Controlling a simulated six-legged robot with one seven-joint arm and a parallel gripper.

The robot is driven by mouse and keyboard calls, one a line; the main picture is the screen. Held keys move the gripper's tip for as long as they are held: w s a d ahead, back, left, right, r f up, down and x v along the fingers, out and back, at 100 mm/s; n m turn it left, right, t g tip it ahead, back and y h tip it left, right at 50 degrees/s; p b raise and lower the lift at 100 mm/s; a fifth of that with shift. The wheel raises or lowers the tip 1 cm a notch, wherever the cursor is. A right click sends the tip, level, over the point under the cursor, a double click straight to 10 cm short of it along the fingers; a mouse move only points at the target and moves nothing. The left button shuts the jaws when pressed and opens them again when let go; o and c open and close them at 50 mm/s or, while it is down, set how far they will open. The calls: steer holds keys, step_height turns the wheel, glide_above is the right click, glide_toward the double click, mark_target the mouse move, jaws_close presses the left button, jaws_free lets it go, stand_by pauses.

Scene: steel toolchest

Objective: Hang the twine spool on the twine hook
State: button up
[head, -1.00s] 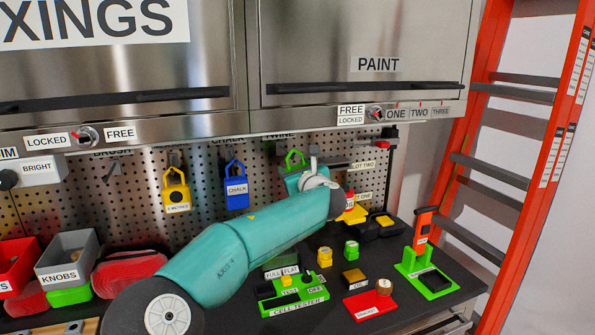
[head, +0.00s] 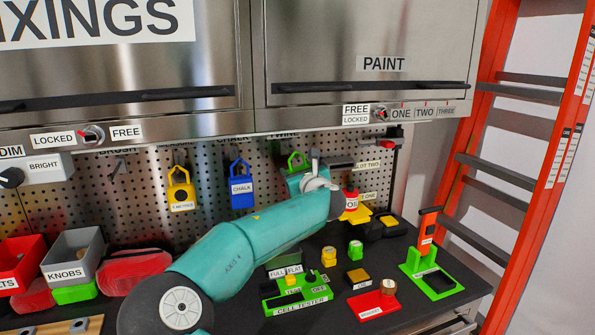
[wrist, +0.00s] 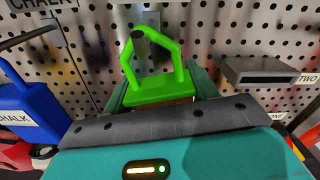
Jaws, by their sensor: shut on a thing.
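The twine spool (wrist: 158,86) is bright green with an open, peaked loop handle on top. In the head view its loop (head: 297,160) shows just above my gripper (head: 302,180), below the partly hidden TWINE label. In the wrist view my gripper (wrist: 160,94) is shut on the spool's lower body, with a teal finger on each side. The loop stands upright in front of the pegboard. A dark rod tip, likely the twine hook (wrist: 138,36), overlaps the loop's upper left corner. I cannot tell whether it passes through the loop.
The blue chalk holder (head: 242,184) hangs close on the left, with a yellow one (head: 181,188) beyond it. A grey bracket (wrist: 270,71) by the TWO label juts out on the right. The steel cabinet (head: 365,60) overhangs above. Several small items stand on the bench below.

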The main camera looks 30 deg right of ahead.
steer(key=o, duration=1.1)
